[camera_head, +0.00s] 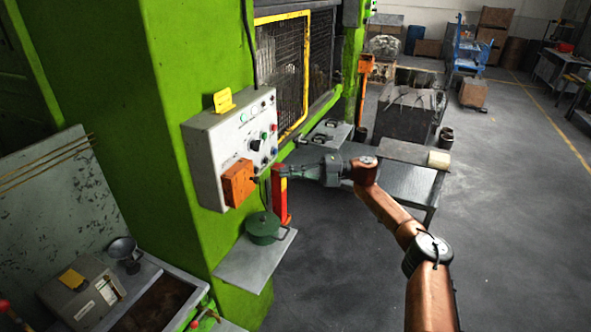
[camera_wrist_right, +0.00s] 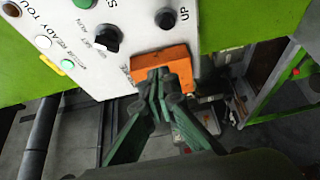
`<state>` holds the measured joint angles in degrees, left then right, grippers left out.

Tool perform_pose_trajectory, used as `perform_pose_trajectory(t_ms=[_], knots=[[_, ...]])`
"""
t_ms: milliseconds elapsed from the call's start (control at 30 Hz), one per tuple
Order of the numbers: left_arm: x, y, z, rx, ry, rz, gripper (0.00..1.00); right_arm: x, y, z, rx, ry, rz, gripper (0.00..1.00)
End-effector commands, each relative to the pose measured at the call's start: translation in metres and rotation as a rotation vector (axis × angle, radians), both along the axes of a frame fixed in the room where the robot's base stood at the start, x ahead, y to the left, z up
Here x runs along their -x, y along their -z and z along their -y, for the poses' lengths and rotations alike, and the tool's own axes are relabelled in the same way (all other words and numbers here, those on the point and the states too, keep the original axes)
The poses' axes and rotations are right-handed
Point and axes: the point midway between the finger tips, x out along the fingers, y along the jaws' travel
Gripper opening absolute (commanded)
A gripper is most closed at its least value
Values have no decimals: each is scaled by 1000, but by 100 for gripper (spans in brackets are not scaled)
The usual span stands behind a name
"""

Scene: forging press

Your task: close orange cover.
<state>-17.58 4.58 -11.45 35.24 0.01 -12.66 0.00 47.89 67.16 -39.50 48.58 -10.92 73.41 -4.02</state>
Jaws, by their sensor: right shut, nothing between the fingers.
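The orange cover (camera_head: 238,182) is on the lower part of the grey control box (camera_head: 205,150), which is mounted on the green press column. In the right wrist view the orange cover (camera_wrist_right: 165,62) lies just beyond the fingertips. My right gripper (camera_head: 262,178) reaches in from the right and points at the cover. In the wrist view its fingers (camera_wrist_right: 158,80) are together, with nothing held, and overlap the cover's lower edge. I cannot tell whether they touch it. What lies behind the cover is hidden. My left gripper is not in view.
A metal table (camera_head: 400,183) is under my right arm.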

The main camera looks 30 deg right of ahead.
Motion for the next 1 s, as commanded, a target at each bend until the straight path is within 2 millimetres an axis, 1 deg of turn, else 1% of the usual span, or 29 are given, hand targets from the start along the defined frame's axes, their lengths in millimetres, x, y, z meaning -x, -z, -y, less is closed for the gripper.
perform_pose_trajectory(t_ms=[33, 167, 300, 500, 700, 1000], knots=[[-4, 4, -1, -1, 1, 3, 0, -3, 0, 8, 0, 6, 1, 0], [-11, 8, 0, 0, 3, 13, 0, -9, 0, 20, -1, 4, 2, 0], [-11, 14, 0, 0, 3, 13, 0, -15, 2, 30, -2, 2, 1, 0], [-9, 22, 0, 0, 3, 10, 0, -20, 1, 40, -2, 1, 1, 0], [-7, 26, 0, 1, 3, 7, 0, -21, 0, 45, 0, -1, 0, 0], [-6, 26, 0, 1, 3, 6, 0, -21, -1, 46, 1, -2, 1, 0]])
